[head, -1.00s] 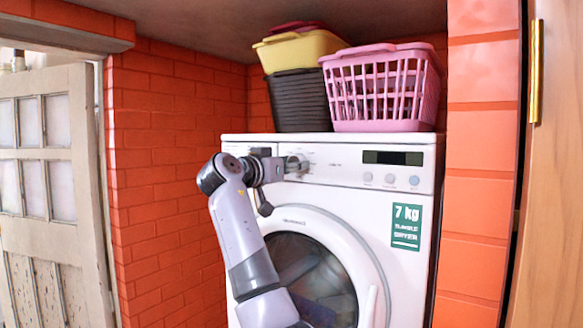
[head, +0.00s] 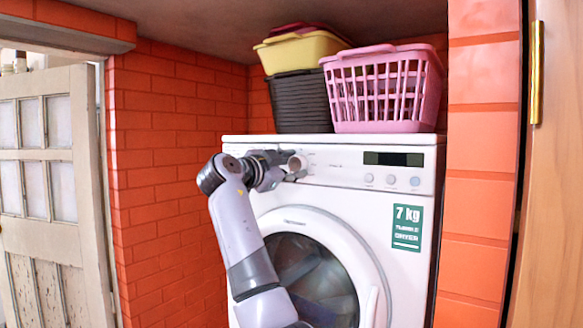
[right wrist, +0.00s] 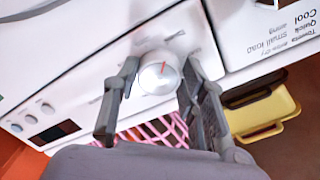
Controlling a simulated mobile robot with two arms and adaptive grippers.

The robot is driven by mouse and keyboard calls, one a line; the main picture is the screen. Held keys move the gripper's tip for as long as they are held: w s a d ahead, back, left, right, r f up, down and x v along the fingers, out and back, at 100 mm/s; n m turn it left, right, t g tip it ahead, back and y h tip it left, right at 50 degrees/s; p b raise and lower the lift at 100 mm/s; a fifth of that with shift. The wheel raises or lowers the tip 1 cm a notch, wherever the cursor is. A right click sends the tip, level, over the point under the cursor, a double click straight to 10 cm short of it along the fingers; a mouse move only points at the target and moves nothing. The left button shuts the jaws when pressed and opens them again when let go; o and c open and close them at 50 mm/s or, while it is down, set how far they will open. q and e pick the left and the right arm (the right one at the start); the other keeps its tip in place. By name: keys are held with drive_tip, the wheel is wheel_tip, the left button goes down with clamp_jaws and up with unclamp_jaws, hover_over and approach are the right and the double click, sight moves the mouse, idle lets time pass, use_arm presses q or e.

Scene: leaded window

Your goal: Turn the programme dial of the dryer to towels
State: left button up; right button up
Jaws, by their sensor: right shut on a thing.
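The right wrist view shows the same fingers (right wrist: 157,88) flanking the knob. Printed labels (right wrist: 285,42) on the panel's left end include Towels, Quick, small load and Cool, turned over in that view. My left gripper is not in view.
The white tumble dryer (head: 411,290) stands in a brick alcove. A pink basket (head: 385,125) and black and yellow baskets (head: 300,95) sit on its top. Buttons and a dark display (head: 393,159) are right of the dial. A paned door (head: 50,235) is at the left.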

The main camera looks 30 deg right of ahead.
drive_tip(key=shift+w+f+m, duration=0.1)
drive_tip(key=shift+f+m, duration=0.2)
drive_tip(key=shift+f, duration=0.1)
drive_tip(key=o, duration=0.8)
drive_tip(key=shift+o, duration=1.3)
drive_tip(key=shift+a+r, duration=0.1)
drive_tip(key=shift+r, duration=0.05)
drive_tip(key=shift+o, duration=0.2)
drive_tip(key=shift+r, duration=0.1)
